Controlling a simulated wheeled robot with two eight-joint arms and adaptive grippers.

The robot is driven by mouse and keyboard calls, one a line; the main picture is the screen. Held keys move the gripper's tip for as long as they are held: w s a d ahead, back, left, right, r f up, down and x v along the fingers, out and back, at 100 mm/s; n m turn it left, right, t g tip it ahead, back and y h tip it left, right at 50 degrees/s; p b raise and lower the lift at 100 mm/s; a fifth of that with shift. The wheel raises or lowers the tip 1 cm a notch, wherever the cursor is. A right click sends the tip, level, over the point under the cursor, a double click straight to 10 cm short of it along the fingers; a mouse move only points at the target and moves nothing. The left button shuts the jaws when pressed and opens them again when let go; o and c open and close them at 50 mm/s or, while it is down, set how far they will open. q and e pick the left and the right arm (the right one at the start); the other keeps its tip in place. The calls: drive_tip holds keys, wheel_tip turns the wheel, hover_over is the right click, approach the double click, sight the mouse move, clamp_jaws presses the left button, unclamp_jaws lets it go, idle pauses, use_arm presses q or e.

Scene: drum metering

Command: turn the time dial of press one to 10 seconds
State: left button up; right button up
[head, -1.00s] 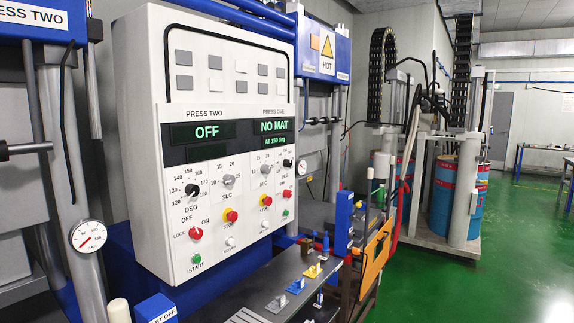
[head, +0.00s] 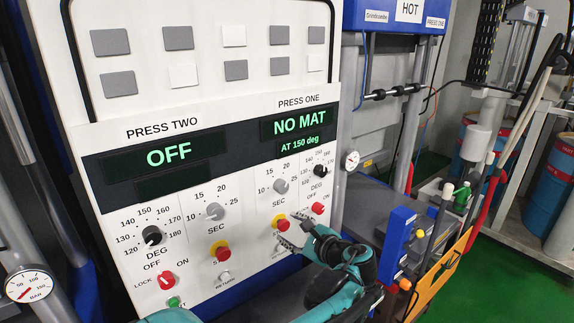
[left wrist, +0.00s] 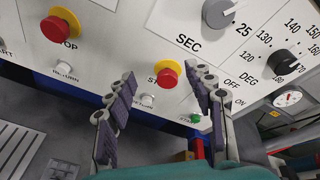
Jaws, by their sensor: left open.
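The time dial of press one is the grey knob (head: 281,186) marked SEC on the white control panel (head: 100,200), under the display reading NO MAT, AT 150 deg. Its scale shows 10, 15, 20 and 25. In the left wrist view the grey knob (left wrist: 218,12) is at the top, partly cut off; its pointer setting is unclear. My left gripper (head: 292,232) is open and empty, below the dial at the red stop button (head: 280,222). In the left wrist view my gripper (left wrist: 168,80) has its fingers apart on either side of that button (left wrist: 165,76). My right gripper is out of view.
The black DEG dial (head: 320,171) and red OFF/ON knob (head: 317,208) are right of the time dial. Press two has its own SEC knob (head: 215,211) to the left. A blue block (head: 398,235) and an orange panel (head: 440,280) stand to the right.

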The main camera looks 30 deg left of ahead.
sight(284, 188)
use_arm(q)
drive_tip(key=w+r+m+y+p, duration=0.2)
drive_tip(key=w+r+m+y, duration=0.15)
drive_tip(key=r, duration=0.35)
drive_tip(key=shift+n+t, duration=0.25)
drive_tip(key=shift+t, duration=0.05)
drive_tip(key=x, duration=0.3)
drive_tip(key=w+x, duration=0.1)
drive_tip(key=x, duration=0.3)
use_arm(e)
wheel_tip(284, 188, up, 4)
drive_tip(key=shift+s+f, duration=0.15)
use_arm(q)
drive_tip(key=c, duration=1.1)
